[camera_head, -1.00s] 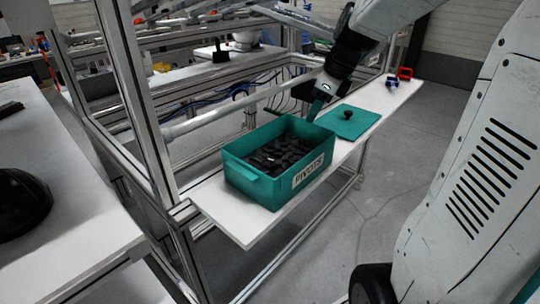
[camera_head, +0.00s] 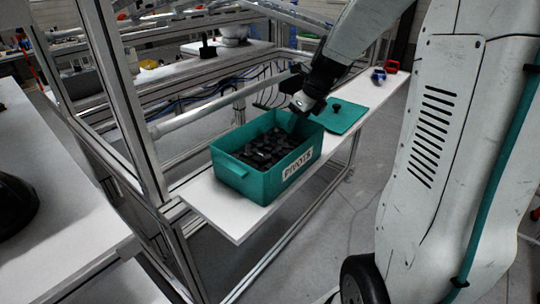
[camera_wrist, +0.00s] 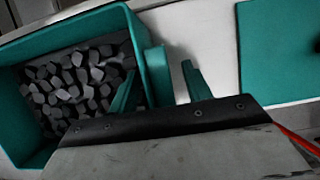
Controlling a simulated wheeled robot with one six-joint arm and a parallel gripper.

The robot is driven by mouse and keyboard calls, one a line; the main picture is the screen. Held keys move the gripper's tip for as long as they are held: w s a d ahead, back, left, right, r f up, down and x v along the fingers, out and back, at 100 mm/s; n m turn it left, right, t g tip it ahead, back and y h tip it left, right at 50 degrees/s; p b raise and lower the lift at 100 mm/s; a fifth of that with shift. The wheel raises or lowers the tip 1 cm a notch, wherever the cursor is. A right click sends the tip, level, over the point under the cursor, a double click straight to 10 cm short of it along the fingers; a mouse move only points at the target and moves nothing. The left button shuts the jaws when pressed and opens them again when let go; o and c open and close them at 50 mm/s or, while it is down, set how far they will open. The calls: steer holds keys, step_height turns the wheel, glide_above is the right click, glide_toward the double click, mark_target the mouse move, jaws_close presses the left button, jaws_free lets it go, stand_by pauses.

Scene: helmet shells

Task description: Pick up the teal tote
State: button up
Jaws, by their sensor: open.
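The teal tote (camera_head: 240,181) stands on a narrow white shelf, full of dark pieces, with a label reading "PIVOTS" on its front side. My gripper (camera_head: 298,116) is at the tote's far right end. In the wrist view the tote (camera_wrist: 38,161) fills the left side. My gripper (camera_wrist: 158,72) is open there, with its teal fingers on either side of the tote's end rim and handle. The left finger overlaps the inside of the tote and the right finger is outside it. Whether either finger touches the wall cannot be told.
A teal lid (camera_head: 345,120) with a black knob lies on the white shelf (camera_head: 217,208) just beyond the tote. Blue and red items (camera_head: 391,66) sit at the shelf's far end. A metal frame post (camera_head: 122,110) rises at the left. Another white table (camera_head: 75,230) is at left.

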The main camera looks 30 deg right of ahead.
steer(key=shift+c, duration=0.3)
jaws_close()
